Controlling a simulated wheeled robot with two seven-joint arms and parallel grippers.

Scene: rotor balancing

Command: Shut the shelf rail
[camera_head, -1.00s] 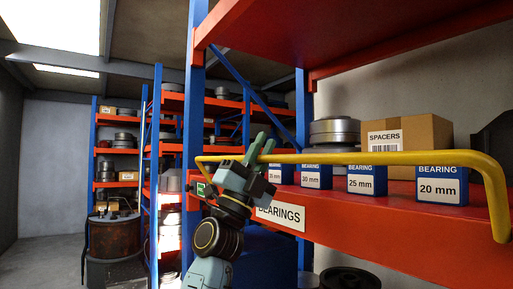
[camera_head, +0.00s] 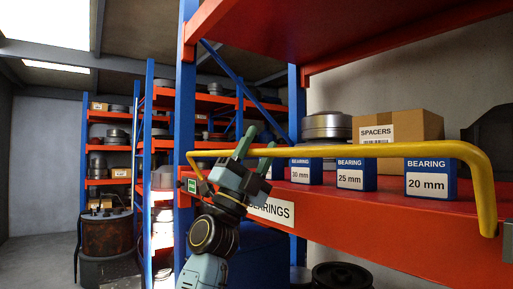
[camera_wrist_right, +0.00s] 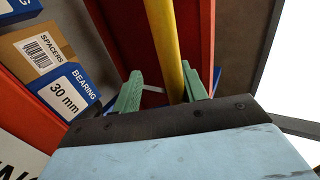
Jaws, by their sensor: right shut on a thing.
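The shelf rail is a yellow bar (camera_head: 380,151) that runs along the front of the red shelf (camera_head: 365,215). It bends down at its right end to the shelf edge and at its left end by the blue post. In the head view it passes in front of the upper parts of the bearing boxes. My right gripper (camera_head: 255,152) is shut on the rail left of its middle, with a green finger on either side. The right wrist view shows the rail (camera_wrist_right: 167,45) running between the fingers (camera_wrist_right: 160,92). My left gripper is not in view.
Blue bearing boxes (camera_head: 430,182) and a cardboard spacers box (camera_head: 408,126) stand on the shelf behind the rail. A red upper shelf (camera_head: 350,35) hangs above, and a blue post (camera_head: 187,110) stands left of my gripper. Floor shows at far left (camera_head: 35,260).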

